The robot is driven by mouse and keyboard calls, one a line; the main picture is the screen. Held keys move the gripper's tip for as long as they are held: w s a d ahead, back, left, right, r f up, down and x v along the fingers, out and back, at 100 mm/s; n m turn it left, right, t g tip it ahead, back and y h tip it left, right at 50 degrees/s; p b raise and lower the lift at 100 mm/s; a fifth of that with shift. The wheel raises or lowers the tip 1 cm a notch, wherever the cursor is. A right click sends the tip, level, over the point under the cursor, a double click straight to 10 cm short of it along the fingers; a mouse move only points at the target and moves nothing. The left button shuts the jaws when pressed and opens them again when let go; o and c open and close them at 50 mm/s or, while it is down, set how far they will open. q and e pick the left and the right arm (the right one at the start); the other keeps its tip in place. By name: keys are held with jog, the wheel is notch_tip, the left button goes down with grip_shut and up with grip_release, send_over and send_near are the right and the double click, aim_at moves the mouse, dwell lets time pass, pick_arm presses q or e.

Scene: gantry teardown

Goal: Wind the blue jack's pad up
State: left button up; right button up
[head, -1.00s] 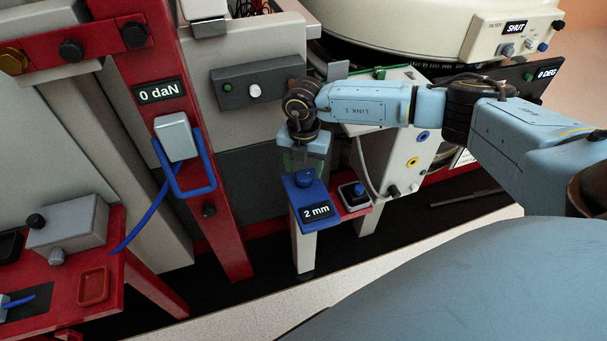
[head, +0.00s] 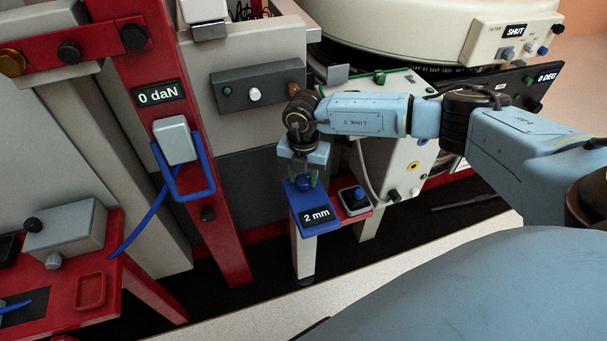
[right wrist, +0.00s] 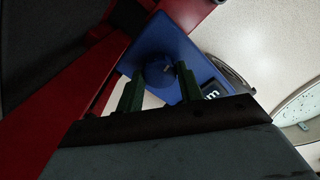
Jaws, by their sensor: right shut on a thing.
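The blue jack (head: 325,228) has a blue top, a light leg and a small display (head: 317,216) that reads 2 mm. A round blue knob (head: 304,184) stands on its top. My right gripper (head: 304,181) comes down over the jack with its green fingers on either side of the knob, shut on it. In the right wrist view the knob (right wrist: 160,72) shows between the fingertips. The jack's pad cannot be made out. My left gripper is not in view.
A small box with a dark button (head: 355,195) sits just right of the jack. A red post (head: 195,130) with a 0 daN display and a blue handle (head: 183,180) stands to the left. A grey panel (head: 258,87) is behind. Pale floor lies in front.

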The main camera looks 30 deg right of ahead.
jog(key=shift+r+n+p, duration=0.1)
jog(key=shift+n+p, duration=0.45)
jog(key=shift+n, duration=1.45)
jog(key=n+p, duration=0.1)
jog(key=n, duration=0.3)
jog(key=shift+n, duration=0.3)
jog(key=n+p, duration=0.1)
jog(key=n, duration=0.3)
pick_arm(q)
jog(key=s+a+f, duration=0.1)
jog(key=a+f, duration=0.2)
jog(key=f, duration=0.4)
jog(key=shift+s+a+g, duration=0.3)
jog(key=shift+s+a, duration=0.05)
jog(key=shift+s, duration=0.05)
pick_arm(e)
jog(key=shift+n, duration=1.6)
jog(key=o, duration=1)
